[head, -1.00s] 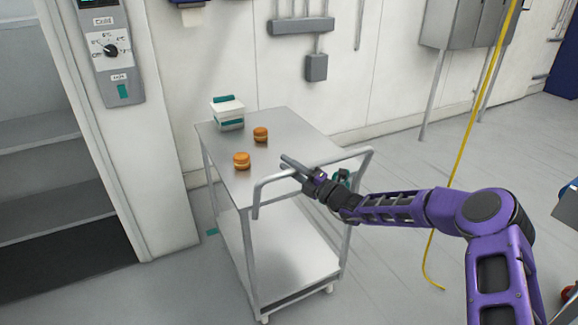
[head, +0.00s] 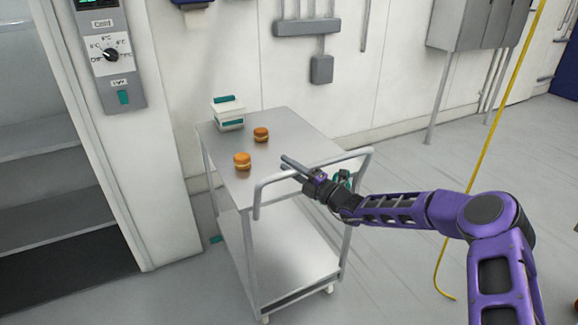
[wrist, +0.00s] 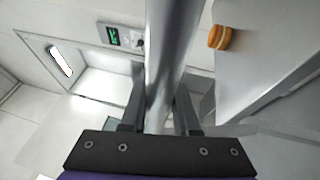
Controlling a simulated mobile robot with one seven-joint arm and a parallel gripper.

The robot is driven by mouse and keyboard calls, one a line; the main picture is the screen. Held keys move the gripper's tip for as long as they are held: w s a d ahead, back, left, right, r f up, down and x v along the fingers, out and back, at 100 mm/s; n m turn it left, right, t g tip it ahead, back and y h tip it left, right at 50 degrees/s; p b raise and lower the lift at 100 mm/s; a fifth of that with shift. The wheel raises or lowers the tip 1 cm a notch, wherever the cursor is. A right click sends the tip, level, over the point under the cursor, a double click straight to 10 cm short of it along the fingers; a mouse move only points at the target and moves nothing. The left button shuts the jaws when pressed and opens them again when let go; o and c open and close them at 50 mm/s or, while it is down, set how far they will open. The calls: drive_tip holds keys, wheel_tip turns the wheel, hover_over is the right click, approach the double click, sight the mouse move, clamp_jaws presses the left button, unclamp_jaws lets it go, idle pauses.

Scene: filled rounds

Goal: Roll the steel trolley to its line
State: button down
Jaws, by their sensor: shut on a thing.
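The steel trolley (head: 290,129) stands upright in front of me, with a flat top, a lower shelf (head: 290,250), small castors and a tubular push handle (head: 330,160) on the near side. My gripper (head: 290,165) is shut on this handle. In the wrist view the handle bar (wrist: 165,50) runs between the two fingers. Two orange-brown round items (head: 242,160) (head: 261,134) and a white box with teal trim (head: 228,113) sit on the trolley's top. A small teal mark (head: 216,239) shows on the floor at the trolley's left; I cannot tell whether it is the line.
A wall unit with dark-floored shelves (head: 50,200) and a control panel (head: 108,55) stands at the left. The white wall (head: 350,100) is behind the trolley. A yellow hose (head: 468,190) hangs to the floor at the right. Grey floor (head: 400,270) is open right of the trolley.

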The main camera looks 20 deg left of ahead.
drive_tip(key=shift+a+r, duration=0.1)
drive_tip(key=shift+r, duration=0.1)
drive_tip(key=c, duration=1.1)
unclamp_jaws()
drive_tip(key=shift+w, duration=0.1)
drive_tip(key=o, duration=0.4)
drive_tip(key=shift+a+f, duration=0.1)
drive_tip(key=shift+f, duration=0.05)
drive_tip(key=shift+o, duration=0.2)
drive_tip(key=v, duration=1.7)
drive_tip(key=shift+d, duration=0.25)
drive_tip(key=shift+f, duration=0.15)
